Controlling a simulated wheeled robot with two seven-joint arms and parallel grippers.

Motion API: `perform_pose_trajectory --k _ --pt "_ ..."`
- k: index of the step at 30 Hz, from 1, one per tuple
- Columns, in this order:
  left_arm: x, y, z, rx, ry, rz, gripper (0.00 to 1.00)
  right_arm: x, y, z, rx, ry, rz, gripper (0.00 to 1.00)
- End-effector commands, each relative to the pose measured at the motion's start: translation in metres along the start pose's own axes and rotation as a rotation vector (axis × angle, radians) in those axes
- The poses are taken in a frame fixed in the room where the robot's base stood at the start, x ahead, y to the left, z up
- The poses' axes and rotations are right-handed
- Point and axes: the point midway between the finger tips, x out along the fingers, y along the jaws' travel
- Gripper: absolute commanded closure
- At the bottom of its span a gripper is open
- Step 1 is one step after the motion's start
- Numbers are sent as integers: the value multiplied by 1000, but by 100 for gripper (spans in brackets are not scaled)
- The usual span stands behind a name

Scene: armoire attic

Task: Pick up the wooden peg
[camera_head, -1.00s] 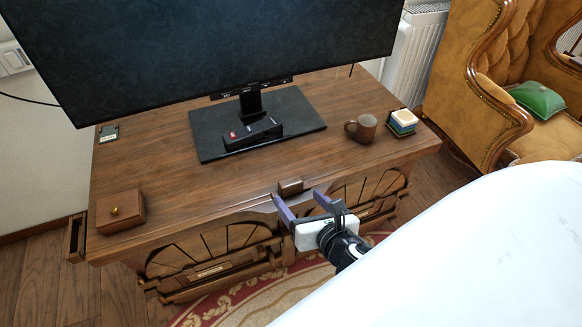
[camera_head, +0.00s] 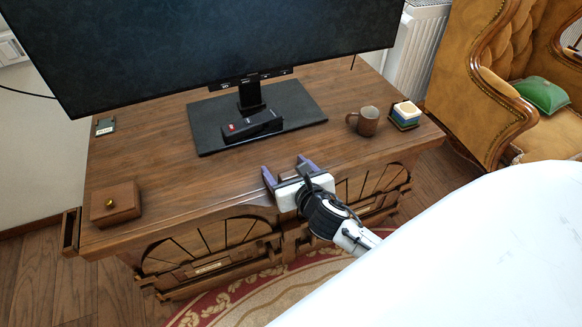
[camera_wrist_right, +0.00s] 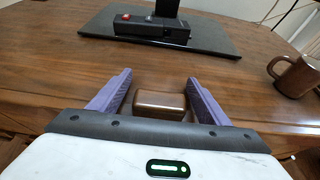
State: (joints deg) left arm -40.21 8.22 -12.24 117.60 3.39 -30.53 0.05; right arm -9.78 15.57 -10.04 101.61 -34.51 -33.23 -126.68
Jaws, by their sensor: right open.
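The wooden peg (camera_wrist_right: 160,103), a small brown block with rounded edges, sits at the front edge of the wooden table in the right wrist view. In the right wrist view the two purple fingers of my right gripper (camera_wrist_right: 159,80) stand on either side of the peg, with a gap to each. My left gripper is in neither view.
The table (camera_head: 170,160) bears a monitor on a black stand (camera_head: 300,105) with a dark device (camera_head: 253,125) on it. The front middle tabletop is mostly clear.

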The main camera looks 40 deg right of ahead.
Motion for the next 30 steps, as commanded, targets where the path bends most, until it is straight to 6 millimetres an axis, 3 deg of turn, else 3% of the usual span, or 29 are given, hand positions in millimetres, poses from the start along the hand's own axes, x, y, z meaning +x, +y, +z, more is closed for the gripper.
perform_pose_trajectory --k 7,15,23,30 --pt "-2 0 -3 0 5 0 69 1 0 0 1 1 0 31" --pt "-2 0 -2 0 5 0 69 1 0 0 1 1 0 77" --pt "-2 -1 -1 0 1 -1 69 1 0 2 0 -1 0 78" --pt "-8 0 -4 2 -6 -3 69 -7 0 21 0 -3 1 78"
